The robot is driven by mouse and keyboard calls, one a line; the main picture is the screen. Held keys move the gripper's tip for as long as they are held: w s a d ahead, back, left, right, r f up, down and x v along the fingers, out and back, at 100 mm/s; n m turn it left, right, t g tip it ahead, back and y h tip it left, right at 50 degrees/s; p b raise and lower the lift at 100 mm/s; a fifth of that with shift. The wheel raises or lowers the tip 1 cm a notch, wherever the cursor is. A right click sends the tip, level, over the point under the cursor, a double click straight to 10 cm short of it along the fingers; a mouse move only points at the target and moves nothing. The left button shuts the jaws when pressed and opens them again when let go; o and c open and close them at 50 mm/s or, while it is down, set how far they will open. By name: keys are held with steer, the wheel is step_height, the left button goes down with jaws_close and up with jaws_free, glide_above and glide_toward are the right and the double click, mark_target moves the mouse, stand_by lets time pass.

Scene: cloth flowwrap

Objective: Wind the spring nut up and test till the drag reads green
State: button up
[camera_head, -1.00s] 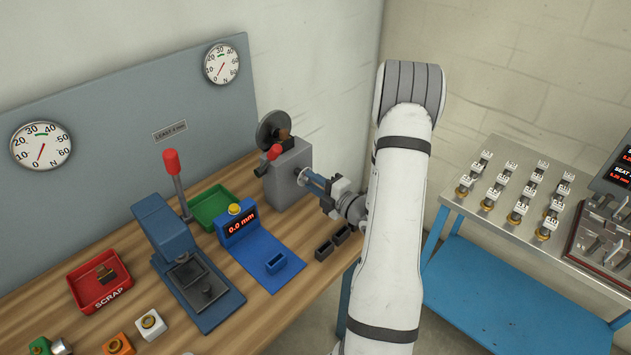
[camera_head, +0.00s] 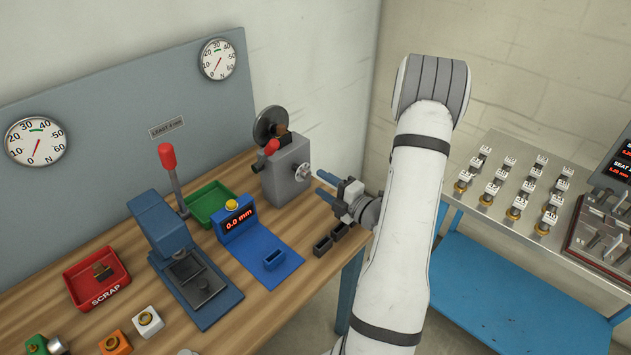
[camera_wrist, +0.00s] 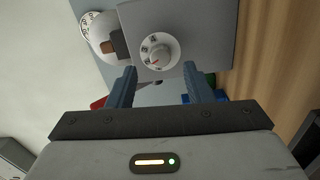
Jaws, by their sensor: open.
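The spring nut looks to be the silvery round knob (camera_head: 303,172) on the right side of the grey machine (camera_head: 285,170). In the wrist view the knob (camera_wrist: 158,52) sits on a white numbered dial with a small red mark. My gripper (camera_head: 322,185) is open and empty, a short gap to the right of the knob. In the wrist view my fingertips (camera_wrist: 159,70) are apart, just below the dial. Two round gauges marked N, the left gauge (camera_head: 35,140) and the right gauge (camera_head: 218,60), each have a red needle and a green band near the top; the exact readings are too small to tell.
A blue lever press (camera_head: 165,235), a blue unit reading 0.0 mm (camera_head: 238,222), a green tray (camera_head: 205,199) and a red scrap tray (camera_head: 92,292) stand on the bench. Two small black bins (camera_head: 322,246) lie below my gripper. A metal cart (camera_head: 490,225) stands right.

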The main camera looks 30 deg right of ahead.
steer(key=shift+v, duration=1.65)
steer(key=s+a+r+n+g+y, duration=0.35)
steer(key=a+n+g, duration=0.35)
steer(key=a+n, duration=0.5)
steer(key=s+a+r+n+g+y, duration=0.2)
steer(key=s+a+r+n+g, duration=0.45)
steer(key=n, duration=0.65)
steer(key=s+a+n+g+h, duration=0.4)
steer(key=s+n+h, duration=0.3)
steer(key=n, duration=0.8)
steer(key=d+r+n+t+h, duration=0.1)
steer(key=n, duration=0.2)
steer(key=d+r+n+t+h, duration=0.1)
steer(key=r+n+h, duration=0.1)
steer(key=n, duration=0.2)
steer(key=s+d+r+n+t+h, duration=0.1)
steer(key=n, duration=0.3)
steer(key=shift+d+r+t+h, duration=0.25)
steer(key=shift+d+h, duration=0.1)
steer(key=shift+d, duration=0.05)
